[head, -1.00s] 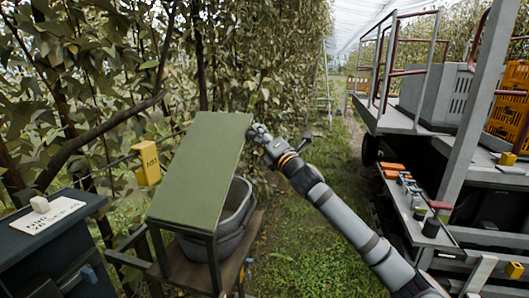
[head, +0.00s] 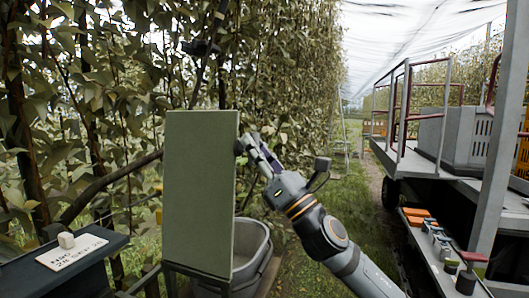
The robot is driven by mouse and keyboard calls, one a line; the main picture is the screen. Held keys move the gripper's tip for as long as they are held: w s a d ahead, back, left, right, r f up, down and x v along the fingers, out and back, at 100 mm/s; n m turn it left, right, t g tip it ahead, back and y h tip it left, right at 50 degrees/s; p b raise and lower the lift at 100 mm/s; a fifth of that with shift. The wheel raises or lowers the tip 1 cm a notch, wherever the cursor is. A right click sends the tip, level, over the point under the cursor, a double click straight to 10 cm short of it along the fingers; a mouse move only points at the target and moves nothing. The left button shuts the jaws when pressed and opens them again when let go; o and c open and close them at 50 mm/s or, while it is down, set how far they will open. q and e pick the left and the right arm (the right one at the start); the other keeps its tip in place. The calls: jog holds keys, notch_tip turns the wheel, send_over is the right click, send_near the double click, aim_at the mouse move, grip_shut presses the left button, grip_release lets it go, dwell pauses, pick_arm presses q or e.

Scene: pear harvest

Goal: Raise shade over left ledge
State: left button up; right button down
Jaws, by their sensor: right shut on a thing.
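The shade, a flat green panel (head: 200,190), stands nearly upright above the ledge at centre left. A grey bin (head: 250,250) sits on the ledge behind and to the right of it. The ledge's wooden surface (head: 266,283) shows only in part. My right gripper (head: 242,146) is at the panel's upper right edge, shut on it. The fingertips are partly hidden against the panel. My left gripper is not in view.
A dark cabinet with a white card (head: 72,252) and a small pale block (head: 66,240) is at lower left. A grey trailer (head: 440,160) with rails stands right. Orange and grey items (head: 420,217) lie on its side shelf. A grass lane runs between.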

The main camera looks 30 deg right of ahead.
jog(key=shift+s+a+r+n+g+y, duration=0.2)
jog(key=shift+s+a+n+y, duration=0.35)
jog(key=shift+a+n+y, duration=0.15)
jog(key=shift+s+a+r+n+g+y, duration=0.2)
jog(key=shift+s+a+n+y, duration=0.35)
jog(key=shift+n, duration=0.25)
jog(key=shift+d, duration=0.1)
